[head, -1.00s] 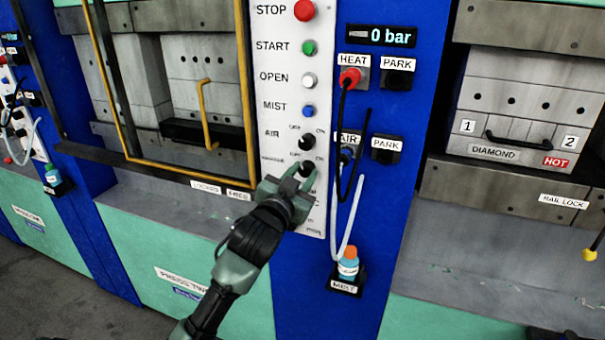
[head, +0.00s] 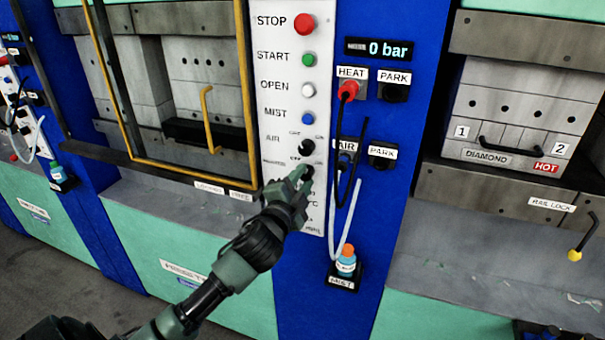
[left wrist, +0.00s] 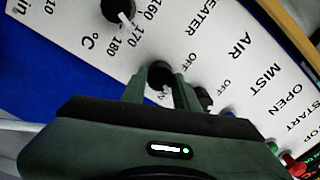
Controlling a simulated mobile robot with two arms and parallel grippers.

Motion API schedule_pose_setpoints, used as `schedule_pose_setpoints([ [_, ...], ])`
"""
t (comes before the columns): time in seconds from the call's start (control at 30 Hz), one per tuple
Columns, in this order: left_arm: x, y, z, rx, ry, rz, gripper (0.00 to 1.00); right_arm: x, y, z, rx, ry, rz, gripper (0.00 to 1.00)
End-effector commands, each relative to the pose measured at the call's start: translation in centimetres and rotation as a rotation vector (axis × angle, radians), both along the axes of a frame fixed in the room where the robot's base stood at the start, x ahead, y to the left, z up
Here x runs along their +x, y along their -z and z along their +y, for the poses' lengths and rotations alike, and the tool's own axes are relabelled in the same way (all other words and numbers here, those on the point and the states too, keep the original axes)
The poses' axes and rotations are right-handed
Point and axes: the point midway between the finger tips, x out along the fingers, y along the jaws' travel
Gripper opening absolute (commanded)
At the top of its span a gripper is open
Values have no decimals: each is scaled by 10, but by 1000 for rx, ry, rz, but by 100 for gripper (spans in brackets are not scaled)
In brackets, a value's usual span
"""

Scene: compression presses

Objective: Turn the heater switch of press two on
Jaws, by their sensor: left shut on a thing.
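The heater switch (head: 308,171) is a black round knob, low on press two's white control panel (head: 264,95). My left gripper (head: 302,178) is at this knob and partly covers it in the head view. In the left wrist view the heater knob (left wrist: 160,73) sits between the two fingers, which are shut on it. The HEATER label (left wrist: 211,15) is printed beside it, and an OFF mark is readable near it. The knob's pointer is hidden, so I cannot tell its setting. My right gripper is not in view.
The air knob (head: 307,147) sits just above, with the MIST, OPEN, START and STOP buttons higher. A temperature dial (left wrist: 118,10) is on the other side. To the right hang a black hose (head: 345,140) and a white hose by the mist bottle (head: 347,256).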

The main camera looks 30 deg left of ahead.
Motion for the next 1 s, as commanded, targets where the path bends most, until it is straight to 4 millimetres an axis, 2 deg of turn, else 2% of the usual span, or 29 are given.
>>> schedule_pose_setpoints([
  [0.4,0,1,0,166,0,42,0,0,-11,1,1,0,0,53],
  [0.9,0,2,0,184,0,47,0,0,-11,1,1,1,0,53],
  [0.93,0,2,0,184,0,47,33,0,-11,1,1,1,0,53],
  [1.0,0,2,0,183,0,46,52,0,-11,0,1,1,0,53],
])
